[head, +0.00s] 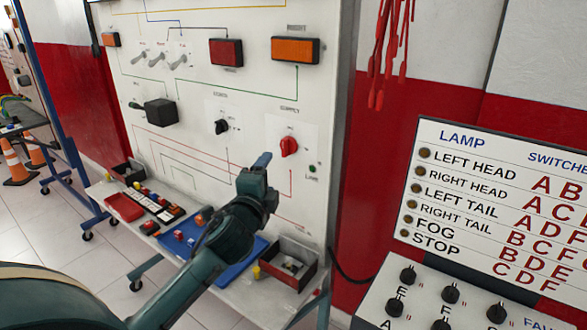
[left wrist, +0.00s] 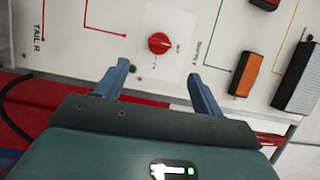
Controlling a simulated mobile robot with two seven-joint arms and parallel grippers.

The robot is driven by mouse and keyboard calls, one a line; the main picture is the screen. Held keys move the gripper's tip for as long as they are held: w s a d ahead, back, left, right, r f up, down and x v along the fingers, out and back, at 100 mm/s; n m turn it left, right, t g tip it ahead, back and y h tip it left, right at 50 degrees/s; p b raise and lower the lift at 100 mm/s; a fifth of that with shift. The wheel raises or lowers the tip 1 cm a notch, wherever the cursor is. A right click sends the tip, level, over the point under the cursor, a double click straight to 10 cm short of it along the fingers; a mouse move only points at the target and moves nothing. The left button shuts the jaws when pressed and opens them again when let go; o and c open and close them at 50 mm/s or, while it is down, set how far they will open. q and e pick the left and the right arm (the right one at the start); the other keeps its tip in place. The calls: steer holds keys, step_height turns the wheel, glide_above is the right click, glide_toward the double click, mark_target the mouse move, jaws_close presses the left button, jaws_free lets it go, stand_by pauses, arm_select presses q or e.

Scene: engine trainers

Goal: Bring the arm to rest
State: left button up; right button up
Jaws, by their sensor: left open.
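My left arm comes in from the lower left in the head view, and its gripper (head: 262,161) is in front of the white trainer panel (head: 190,100), a little below and left of the red supply knob (head: 288,147). In the left wrist view the two fingers of the gripper (left wrist: 160,85) are spread apart with nothing between them. The red knob (left wrist: 159,43) shows beyond the fingertips, apart from them. My right gripper is in neither view.
Below the panel, a shelf carries a blue tray (head: 250,248), a red tray (head: 124,207) and an open box (head: 288,268) at its right end. A lamp and switch board (head: 480,190) stands at the right. Orange cones (head: 17,165) stand at the far left.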

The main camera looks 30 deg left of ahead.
arm_select(q)
steer(key=s+d+f+n+g+h, duration=0.1)
steer(key=s+d+f, duration=0.3)
steer(key=f, duration=0.5)
steer(key=s+d+f+n+g+h, duration=0.2)
steer(key=s+d+f, duration=0.3)
steer(key=f, duration=0.4)
steer(key=s+d+f+n+g+h, duration=0.2)
steer(key=s+d+f+n+h, duration=0.1)
steer(key=f, duration=0.6)
steer(key=s+d+n, duration=0.1)
steer(key=s+d, duration=0.1)
steer(key=d, duration=0.1)
steer(key=shift+h, duration=0.4)
steer(key=s+d+f+n, duration=0.1)
steer(key=s+d, duration=0.1)
steer(key=s, duration=0.1)
steer(key=s+d+f+n+g+h, duration=0.1)
steer(key=s+f+n, duration=0.1)
steer(key=s, duration=0.1)
steer(key=s+d+f+n+g, duration=0.1)
steer(key=s+d+f, duration=0.1)
steer(key=s, duration=0.1)
steer(key=shift+d+f+n+h, duration=0.2)
steer(key=shift+d+n+h, duration=0.1)
steer(key=shift+h, duration=0.1)
steer(key=shift+c, duration=0.3)
